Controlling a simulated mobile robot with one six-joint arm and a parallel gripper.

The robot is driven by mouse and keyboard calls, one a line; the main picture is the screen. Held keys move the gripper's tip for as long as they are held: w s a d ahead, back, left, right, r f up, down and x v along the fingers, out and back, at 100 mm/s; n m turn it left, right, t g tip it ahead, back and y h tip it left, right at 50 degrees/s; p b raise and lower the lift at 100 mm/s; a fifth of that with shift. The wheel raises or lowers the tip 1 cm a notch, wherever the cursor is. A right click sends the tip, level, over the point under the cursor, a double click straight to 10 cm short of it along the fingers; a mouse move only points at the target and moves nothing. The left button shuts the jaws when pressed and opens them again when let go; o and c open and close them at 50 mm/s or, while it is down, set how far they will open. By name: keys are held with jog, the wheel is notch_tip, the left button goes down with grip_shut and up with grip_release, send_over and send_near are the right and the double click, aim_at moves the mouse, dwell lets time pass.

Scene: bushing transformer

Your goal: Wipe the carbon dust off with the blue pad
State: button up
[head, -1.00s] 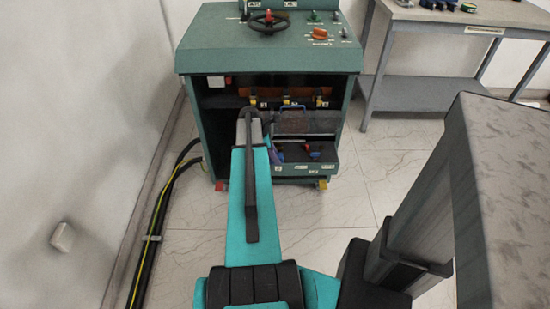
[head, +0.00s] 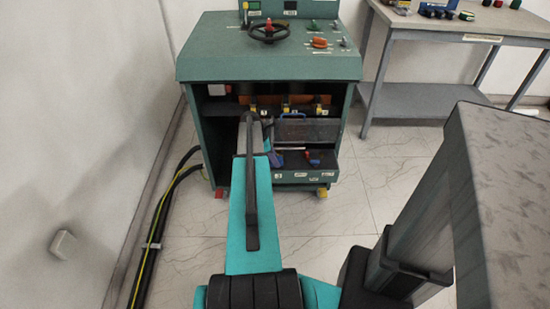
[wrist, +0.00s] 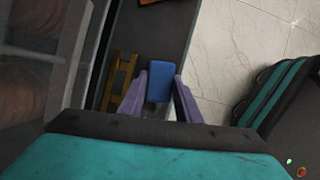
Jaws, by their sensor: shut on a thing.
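My gripper (wrist: 160,92) shows in the wrist view as two purple fingers closed on the blue pad (wrist: 160,73). The pad juts out ahead of the fingertips, over a dark tray-like surface. In the head view my arm reaches into the open front of the green cabinet (head: 200,120), and the arm largely hides the gripper. A small blue patch shows beside the arm's end there; I cannot tell whether it is the pad or a finger. I cannot make out the carbon dust in either view.
A drawer (head: 300,175) at the cabinet's lower front holds a red item (head: 312,157). A yellow-brown ladder-shaped piece (wrist: 122,80) lies left of the fingers. Black cables (head: 165,205) run along the left wall. A grey workbench (head: 430,50) stands at right; floor between is clear.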

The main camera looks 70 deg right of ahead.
jog(key=shift+f, duration=0.4)
dwell(0.8)
jog(key=shift+w, duration=0.1)
jog(key=shift+w+a, duration=0.25)
jog(key=shift+w, duration=0.3)
jog(key=shift+w+a, duration=0.2)
jog(key=shift+w, duration=0.35)
jog(key=shift+w+a+p, duration=0.1)
jog(key=shift+w+p, duration=0.1)
jog(key=shift+p, duration=0.1)
jog(key=shift+w+a+f, duration=0.1)
jog(key=shift+w+a, duration=0.15)
jog(key=shift+w, duration=0.3)
jog(key=shift+w+a+f, duration=0.1)
jog(key=shift+w+a, duration=0.1)
jog(key=shift+w, duration=0.35)
jog(key=shift+w+a, duration=0.1)
jog(key=shift+w, duration=0.1)
jog(key=shift+w+a+r+p, duration=0.1)
jog(key=shift+w+a+p, duration=0.15)
jog(key=shift+w, duration=0.3)
jog(key=shift+w+a+p, duration=0.15)
jog(key=shift+w+p, duration=0.1)
jog(key=shift+w, duration=0.3)
